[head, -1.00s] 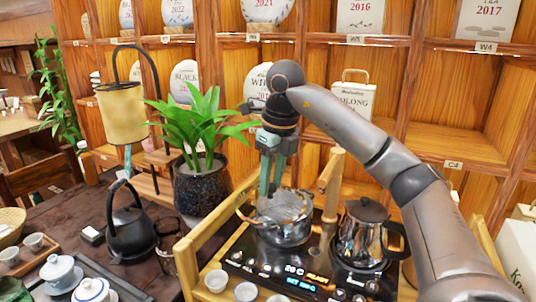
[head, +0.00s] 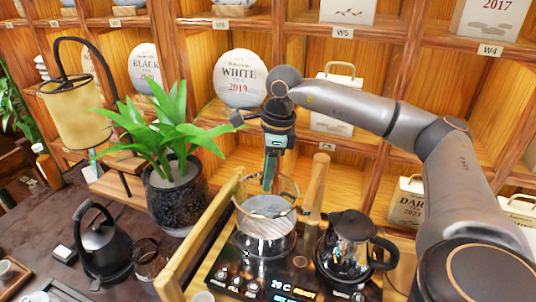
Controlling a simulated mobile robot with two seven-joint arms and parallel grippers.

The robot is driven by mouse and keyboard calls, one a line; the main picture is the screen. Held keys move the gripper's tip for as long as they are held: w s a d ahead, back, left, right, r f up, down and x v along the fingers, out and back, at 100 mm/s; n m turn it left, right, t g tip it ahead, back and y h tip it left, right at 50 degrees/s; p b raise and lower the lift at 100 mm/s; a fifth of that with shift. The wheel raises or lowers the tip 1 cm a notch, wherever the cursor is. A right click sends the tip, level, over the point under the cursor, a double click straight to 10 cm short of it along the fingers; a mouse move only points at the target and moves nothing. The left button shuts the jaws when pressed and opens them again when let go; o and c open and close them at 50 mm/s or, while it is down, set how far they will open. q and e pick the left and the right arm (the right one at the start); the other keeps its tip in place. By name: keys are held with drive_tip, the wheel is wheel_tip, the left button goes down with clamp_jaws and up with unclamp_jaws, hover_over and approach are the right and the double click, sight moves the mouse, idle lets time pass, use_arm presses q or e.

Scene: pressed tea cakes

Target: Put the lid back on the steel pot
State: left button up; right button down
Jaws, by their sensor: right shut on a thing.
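The steel pot (head: 262,243) stands on the black cooktop, in the middle of the head view. A round, glassy lid (head: 284,203) with a pale rim shows directly above the pot and overlaps it in the picture. My right gripper (head: 268,186) points down from above and is shut on the lid near its middle. The fingers partly hide the far rim. I cannot tell exactly how large the gap between lid and pot is. My left gripper is not in view.
The wooden frame's rail (head: 205,240) and an upright wooden post (head: 315,185) flank the pot. A potted plant (head: 175,190) and a black kettle (head: 103,245) are left. Shelves stand behind.

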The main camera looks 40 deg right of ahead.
sight(268, 196)
drive_tip(key=shift+s+a, duration=0.1)
drive_tip(key=shift+s, duration=0.05)
drive_tip(key=shift+f+n, duration=0.1)
drive_tip(key=shift+n, duration=0.2)
drive_tip(key=shift+f+b, duration=2.5)
drive_tip(key=shift+f, duration=0.65)
drive_tip(key=shift+f, duration=0.15)
unclamp_jaws()
idle(0.4)
